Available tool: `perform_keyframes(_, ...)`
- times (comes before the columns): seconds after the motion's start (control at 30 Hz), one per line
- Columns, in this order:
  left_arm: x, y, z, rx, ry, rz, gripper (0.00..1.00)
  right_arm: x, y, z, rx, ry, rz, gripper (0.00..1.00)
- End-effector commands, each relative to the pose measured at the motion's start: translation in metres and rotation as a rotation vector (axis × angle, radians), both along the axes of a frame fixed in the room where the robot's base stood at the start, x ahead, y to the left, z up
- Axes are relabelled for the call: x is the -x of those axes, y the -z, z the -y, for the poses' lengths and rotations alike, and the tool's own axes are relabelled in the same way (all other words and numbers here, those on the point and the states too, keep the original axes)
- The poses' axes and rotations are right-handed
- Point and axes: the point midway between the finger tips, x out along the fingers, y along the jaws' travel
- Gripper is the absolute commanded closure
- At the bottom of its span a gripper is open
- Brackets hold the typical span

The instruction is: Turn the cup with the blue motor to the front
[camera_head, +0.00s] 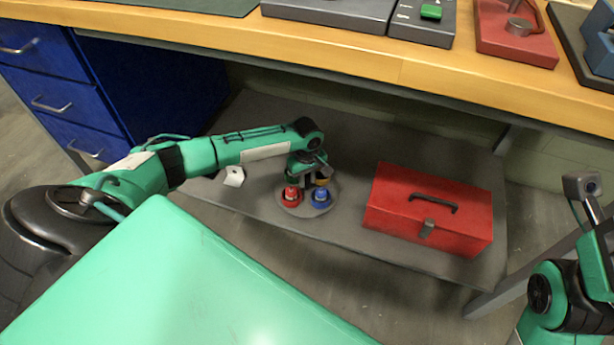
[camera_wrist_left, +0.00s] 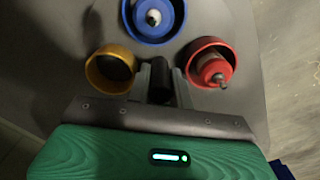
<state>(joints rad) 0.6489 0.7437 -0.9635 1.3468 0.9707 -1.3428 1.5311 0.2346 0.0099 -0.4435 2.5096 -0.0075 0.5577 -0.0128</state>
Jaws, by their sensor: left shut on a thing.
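A round grey turntable (camera_head: 307,210) stands on the low shelf and carries three cups. The blue cup (camera_head: 321,199) is at the front right of the disc in the head view, with a motor in it; it is at the top of the left wrist view (camera_wrist_left: 155,20). The red cup (camera_head: 291,197) is at the front left and also holds a part (camera_wrist_left: 210,65). The yellow cup (camera_head: 322,182) is behind, partly hidden, and looks dark inside in the left wrist view (camera_wrist_left: 111,70). My left gripper (camera_wrist_left: 161,82) is shut on a dark upright post between the cups.
A red toolbox (camera_head: 430,208) stands on the grey shelf (camera_head: 250,205) to the right of the turntable. A small white piece (camera_head: 234,176) lies to its left. The wooden bench top (camera_head: 330,55) hangs over the shelf's back. Blue drawers (camera_head: 45,75) stand at the left.

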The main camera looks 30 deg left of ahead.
Motion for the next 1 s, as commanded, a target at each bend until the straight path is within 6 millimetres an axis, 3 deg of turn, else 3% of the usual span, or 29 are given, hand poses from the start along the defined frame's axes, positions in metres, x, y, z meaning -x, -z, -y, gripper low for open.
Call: perform_keyframes(1.0, 0.002, 0.001, 0.0, -0.001, 0.252, -0.004, 0.98, 0.0, -0.025, 0.0, 0.0, 0.0, 0.0, 0.64)
